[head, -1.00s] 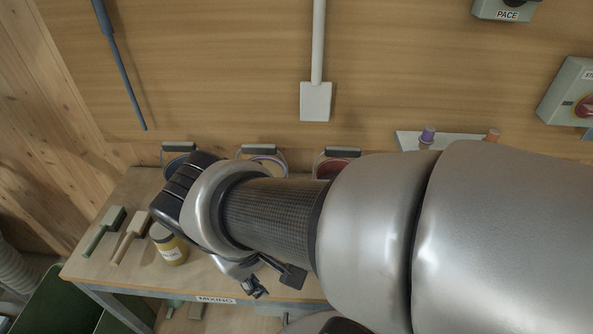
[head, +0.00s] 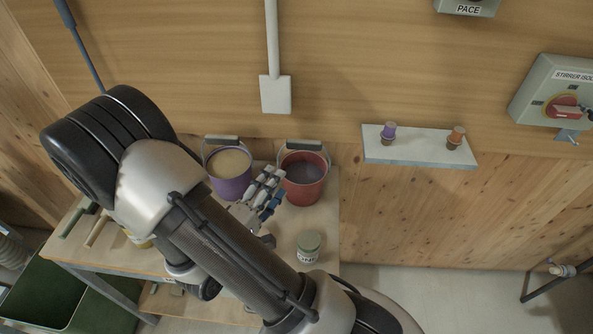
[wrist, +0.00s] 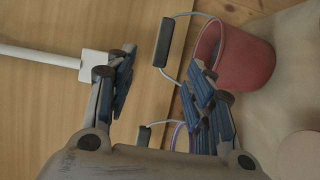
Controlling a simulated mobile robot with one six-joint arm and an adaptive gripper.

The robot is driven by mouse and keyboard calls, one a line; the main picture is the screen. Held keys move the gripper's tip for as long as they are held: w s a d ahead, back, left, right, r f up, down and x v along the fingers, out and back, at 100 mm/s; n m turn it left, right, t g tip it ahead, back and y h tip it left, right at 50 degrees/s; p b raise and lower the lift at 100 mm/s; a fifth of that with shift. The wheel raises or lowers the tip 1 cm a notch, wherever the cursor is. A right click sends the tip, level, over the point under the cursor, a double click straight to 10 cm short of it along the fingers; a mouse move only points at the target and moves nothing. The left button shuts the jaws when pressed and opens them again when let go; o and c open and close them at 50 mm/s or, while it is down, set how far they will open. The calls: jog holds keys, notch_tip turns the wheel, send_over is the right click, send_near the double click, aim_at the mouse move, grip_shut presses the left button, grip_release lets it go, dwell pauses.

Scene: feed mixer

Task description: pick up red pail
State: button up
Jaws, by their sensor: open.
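The red pail (head: 303,178) stands upright on the bench near its back right corner, with its handle raised and a dark grip on top. In the wrist view the red pail (wrist: 246,58) shows at the upper right, with its dark handle grip (wrist: 164,42) to its left. My gripper (head: 268,190) is open and empty, just in front and to the left of the red pail in the head view. In the wrist view the open fingers (wrist: 160,85) lie below the handle grip, one fingertip overlapping the pail's edge. I cannot tell whether it touches.
A purple pail (head: 231,175) stands close to the left of the red one. A wall shelf (head: 420,150) with purple and orange stoppers is at right. A green bin (head: 48,296) is at lower left.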

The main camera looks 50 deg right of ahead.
aim_at(302, 147)
jog(key=shift+t, duration=0.3)
jog(key=x, duration=1.2)
jog(key=shift+w+d+f+b, duration=0.1)
jog(key=shift+w+f+b, duration=0.15)
jog(key=shift+f+b, duration=0.15)
jog(key=x, duration=0.5)
jog(key=shift+s+d+f+b, duration=0.1)
jog(key=shift+f+b, duration=0.1)
jog(key=shift+b, duration=0.15)
jog(key=shift+c, duration=0.4)
grip_shut()
jog(key=shift+r, duration=0.1)
